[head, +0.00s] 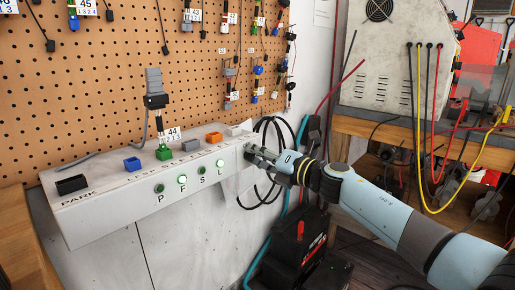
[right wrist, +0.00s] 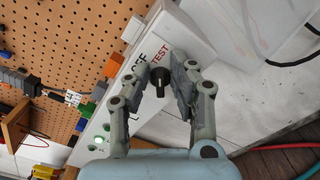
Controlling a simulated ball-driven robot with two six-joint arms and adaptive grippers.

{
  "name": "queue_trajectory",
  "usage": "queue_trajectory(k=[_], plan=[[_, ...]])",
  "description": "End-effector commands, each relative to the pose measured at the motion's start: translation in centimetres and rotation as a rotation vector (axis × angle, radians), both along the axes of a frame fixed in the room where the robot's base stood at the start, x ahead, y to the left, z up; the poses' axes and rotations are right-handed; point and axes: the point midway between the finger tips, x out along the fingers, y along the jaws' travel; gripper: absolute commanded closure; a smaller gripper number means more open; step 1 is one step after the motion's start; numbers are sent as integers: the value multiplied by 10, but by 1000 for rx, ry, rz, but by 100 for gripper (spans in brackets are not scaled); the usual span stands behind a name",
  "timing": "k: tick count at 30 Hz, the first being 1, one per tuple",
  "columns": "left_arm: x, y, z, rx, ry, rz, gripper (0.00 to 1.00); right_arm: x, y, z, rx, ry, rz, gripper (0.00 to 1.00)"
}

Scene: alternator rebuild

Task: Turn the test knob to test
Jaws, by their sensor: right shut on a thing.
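The test knob (right wrist: 160,78) is a small black knob on the end face of the white test box (head: 130,205). In the right wrist view it sits between the fingertips of my right gripper (right wrist: 168,72), beside the printed words OFF and TEST. My right gripper is shut on the knob. In the head view the right gripper (head: 255,152) reaches the right end of the box and hides the knob. Which word the knob points to I cannot tell. My left gripper is not in view.
The box front carries lamps marked P, F, S and L; the F lamp (head: 183,179) and L lamp (head: 220,163) glow brightly. Coloured sockets line its top. Black cables (head: 268,135) hang close behind the gripper. A pegboard (head: 120,60) with hanging connectors stands behind.

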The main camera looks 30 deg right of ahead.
Motion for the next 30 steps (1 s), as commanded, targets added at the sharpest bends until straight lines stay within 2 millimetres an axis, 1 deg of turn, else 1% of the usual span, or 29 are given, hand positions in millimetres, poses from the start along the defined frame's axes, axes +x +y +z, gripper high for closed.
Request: queue_trajectory(k=[1,9,26,27,28,30], plan=[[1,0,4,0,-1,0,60,0,0,2,24,9,-1,100],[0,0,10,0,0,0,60,0,-1,-1,122,42,0,100],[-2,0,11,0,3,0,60,0,-1,-2,149,52,0,100],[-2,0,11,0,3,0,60,0,-1,-2,148,52,0,74],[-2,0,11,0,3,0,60,0,-1,-2,148,52,0,70],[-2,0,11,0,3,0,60,0,-1,-2,148,52,0,68]])
